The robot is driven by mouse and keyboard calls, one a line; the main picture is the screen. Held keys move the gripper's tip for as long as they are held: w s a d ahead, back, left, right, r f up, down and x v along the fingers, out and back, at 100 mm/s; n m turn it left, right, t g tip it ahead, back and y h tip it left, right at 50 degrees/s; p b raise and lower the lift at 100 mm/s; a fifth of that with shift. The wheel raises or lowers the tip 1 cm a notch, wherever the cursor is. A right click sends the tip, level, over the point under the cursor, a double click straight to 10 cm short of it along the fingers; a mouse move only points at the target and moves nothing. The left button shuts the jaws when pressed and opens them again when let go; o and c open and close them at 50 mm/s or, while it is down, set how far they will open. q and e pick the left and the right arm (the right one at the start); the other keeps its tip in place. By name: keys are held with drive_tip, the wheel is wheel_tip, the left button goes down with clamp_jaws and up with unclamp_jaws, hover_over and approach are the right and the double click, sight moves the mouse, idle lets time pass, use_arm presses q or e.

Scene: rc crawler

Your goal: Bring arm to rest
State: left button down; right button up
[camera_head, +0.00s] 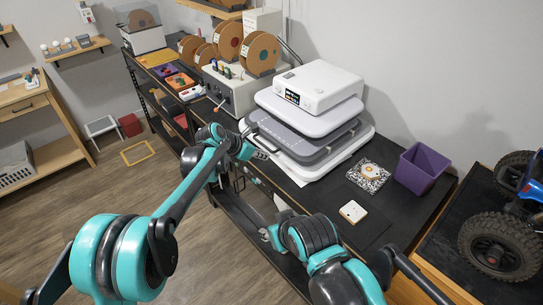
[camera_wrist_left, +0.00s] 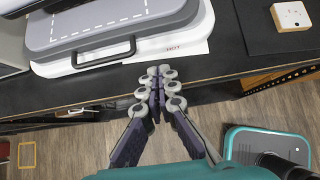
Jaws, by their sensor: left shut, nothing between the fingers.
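My left arm reaches in from the left in the head view. My right arm (camera_head: 312,238) shows at the bottom middle of the head view, teal and dark grey. Its fingers cannot be made out there.
A white and grey layered machine (camera_head: 312,125) stands on the black table (camera_head: 357,232). A purple bin (camera_head: 421,168), a patterned board (camera_head: 369,174) and a white square piece (camera_head: 353,211) lie to its right. A crawler (camera_head: 500,240) is at the far right. Several spools stand behind.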

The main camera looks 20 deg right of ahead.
use_arm(q)
drive_tip(key=s+a+r+m+t+y+b, duration=0.1)
drive_tip(key=s+a+r+m+y+b, duration=0.3)
drive_tip(key=a, duration=0.9)
drive_tip(key=s+a+r+m+t, duration=0.1)
drive_tip(key=s+a+m+t, duration=0.1)
drive_tip(key=s+a+m, duration=0.75)
drive_tip(key=s+a+f+m+y+b, duration=0.1)
drive_tip(key=s+a+f+m, duration=0.1)
drive_tip(key=s+a, duration=0.3)
drive_tip(key=s+a+f+m+t+y+b, duration=0.1)
drive_tip(key=s+a+f+m+y, duration=0.1)
drive_tip(key=a, duration=0.7)
drive_tip(key=s+a+f+m+y+b, duration=0.1)
drive_tip(key=s+a+f+m, duration=0.3)
drive_tip(key=s+a, duration=0.3)
drive_tip(key=shift+s+a+f+y, duration=0.2)
drive_tip(key=shift+s+f+y, duration=0.1)
drive_tip(key=shift+s+f, duration=0.55)
